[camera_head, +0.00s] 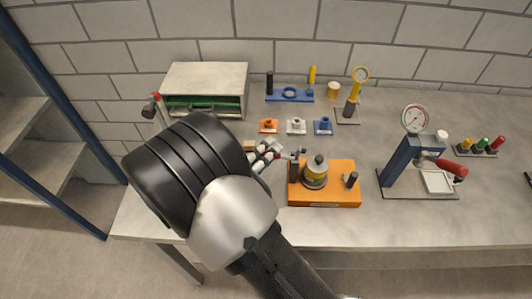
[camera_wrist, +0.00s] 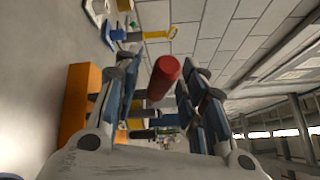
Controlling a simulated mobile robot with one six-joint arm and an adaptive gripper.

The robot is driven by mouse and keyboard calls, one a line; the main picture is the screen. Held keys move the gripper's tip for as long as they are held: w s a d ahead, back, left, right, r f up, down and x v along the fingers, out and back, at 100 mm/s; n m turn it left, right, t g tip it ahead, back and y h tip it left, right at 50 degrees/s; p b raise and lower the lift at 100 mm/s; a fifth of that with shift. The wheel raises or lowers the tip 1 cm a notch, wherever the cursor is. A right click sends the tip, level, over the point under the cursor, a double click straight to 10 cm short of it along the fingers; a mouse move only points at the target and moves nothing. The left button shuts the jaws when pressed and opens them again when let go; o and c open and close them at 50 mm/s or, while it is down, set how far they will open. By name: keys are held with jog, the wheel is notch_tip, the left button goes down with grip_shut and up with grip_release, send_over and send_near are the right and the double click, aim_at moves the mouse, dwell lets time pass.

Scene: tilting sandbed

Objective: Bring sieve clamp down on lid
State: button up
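The sieve stack (camera_head: 315,172), grey and yellow with a dark knobbed lid on top, stands upright on an orange base (camera_head: 335,197). A dark post (camera_head: 294,170) stands at the base's left side. My gripper (camera_head: 290,154) is just left of and behind the stack, partly hidden by my arm. In the wrist view my gripper (camera_wrist: 158,85) has its fingers apart, with a red cylindrical grip (camera_wrist: 163,72) between them. The grip looks like the clamp handle; contact with the fingers is not clear. The orange base (camera_wrist: 76,105) also shows there. The clamp's arm is not clearly visible.
Orange, white and blue small fixtures (camera_head: 296,126) stand behind my gripper. A green-fronted box (camera_head: 206,88) is at the back left. A blue press with a gauge (camera_head: 408,155) stands right of the orange base. The front right table is clear.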

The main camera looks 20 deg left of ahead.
jog(key=shift+c, duration=0.3)
grip_shut()
dwell(0.4)
